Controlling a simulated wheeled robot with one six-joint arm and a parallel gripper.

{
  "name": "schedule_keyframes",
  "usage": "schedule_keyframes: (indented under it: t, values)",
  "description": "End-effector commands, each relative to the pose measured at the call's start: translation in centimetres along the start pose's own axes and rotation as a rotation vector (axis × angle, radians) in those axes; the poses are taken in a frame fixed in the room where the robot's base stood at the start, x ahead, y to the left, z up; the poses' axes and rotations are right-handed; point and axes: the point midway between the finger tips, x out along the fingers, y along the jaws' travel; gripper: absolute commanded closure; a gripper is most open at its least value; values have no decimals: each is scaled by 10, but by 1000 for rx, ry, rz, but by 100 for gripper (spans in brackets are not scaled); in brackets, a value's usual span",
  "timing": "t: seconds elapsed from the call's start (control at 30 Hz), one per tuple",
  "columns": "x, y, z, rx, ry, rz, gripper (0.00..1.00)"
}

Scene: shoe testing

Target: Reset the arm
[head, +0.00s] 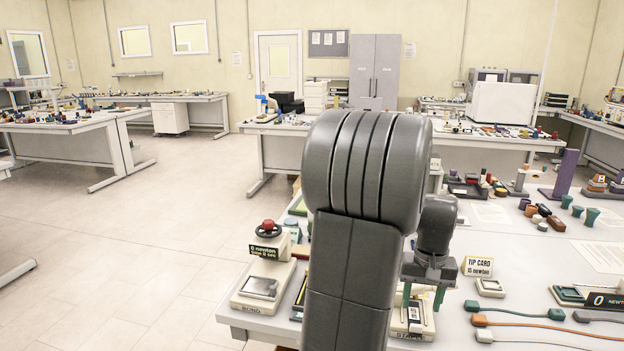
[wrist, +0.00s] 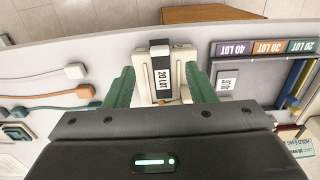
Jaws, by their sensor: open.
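My gripper (head: 422,297) hangs over the near workbench (head: 520,250) with its green fingers apart. It also shows open in the wrist view (wrist: 162,92). A cream device (wrist: 153,60) with a dark-topped bar and a "20 LOT" label shows between the fingers, with gaps on both sides. In the head view a cream device (head: 412,325) with partly hidden lettering stands below the gripper. My grey arm rises through the middle of the head view and hides part of the bench.
A press with a red knob (head: 268,228) stands left of my arm. The wrist view shows a rack labelled 40, 30 and 20 LOT (wrist: 265,48). Open floor (head: 130,240) lies left.

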Motion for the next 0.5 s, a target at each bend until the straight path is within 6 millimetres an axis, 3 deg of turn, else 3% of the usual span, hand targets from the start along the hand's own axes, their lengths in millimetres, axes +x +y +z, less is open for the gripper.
schedule_keyframes:
  t: [0.2,0.5]
  values:
    - [43,0,1,0,-5,-1,50]
    - [77,0,0,0,0,0,50]
